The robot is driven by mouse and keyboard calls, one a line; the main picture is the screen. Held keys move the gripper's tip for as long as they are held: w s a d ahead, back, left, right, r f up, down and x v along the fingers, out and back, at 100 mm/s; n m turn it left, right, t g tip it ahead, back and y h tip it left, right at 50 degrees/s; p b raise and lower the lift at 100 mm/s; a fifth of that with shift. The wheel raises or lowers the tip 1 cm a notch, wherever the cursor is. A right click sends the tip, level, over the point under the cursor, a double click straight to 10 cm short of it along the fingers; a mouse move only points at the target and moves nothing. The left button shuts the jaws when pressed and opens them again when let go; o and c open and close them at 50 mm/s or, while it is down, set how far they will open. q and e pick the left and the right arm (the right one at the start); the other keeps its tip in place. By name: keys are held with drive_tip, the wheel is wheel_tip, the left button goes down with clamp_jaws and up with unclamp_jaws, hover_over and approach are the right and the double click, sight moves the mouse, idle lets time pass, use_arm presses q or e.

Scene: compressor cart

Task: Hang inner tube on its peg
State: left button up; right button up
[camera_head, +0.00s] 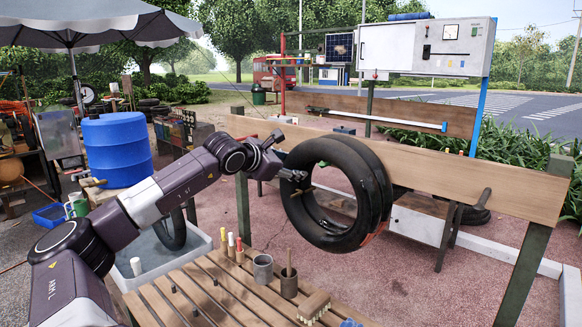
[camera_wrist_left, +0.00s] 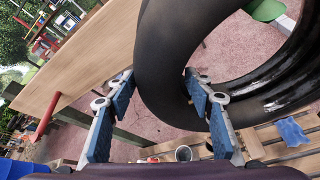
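A smooth black inner tube (camera_head: 296,207) is upright in front of the plank, to the right of middle in the head view. My left gripper (camera_head: 291,174) is at its upper left side. In the left wrist view the inner tube (camera_wrist_left: 163,70) fills the space between the two blue-padded fingers (camera_wrist_left: 160,90), one outside the ring and one through its hole, so the gripper appears shut on it. A second black ring (camera_head: 377,180) stands close behind it. A red peg (camera_wrist_left: 46,115) sticks out of the plank's left part in the left wrist view. My right gripper is not in view.
The wooden plank (camera_head: 440,181) runs behind the rings, with a dark handle-like piece (camera_head: 480,208) at its right. The slatted bench (camera_head: 222,298) below holds cups (camera_head: 263,270), markers and a brush (camera_head: 313,306). A basin (camera_head: 200,256) and a blue barrel (camera_head: 117,150) stand left.

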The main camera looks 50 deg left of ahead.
use_arm(q)
drive_tip(key=shift+o, duration=1)
drive_tip(key=shift+s, duration=0.15)
drive_tip(key=v, duration=1.2)
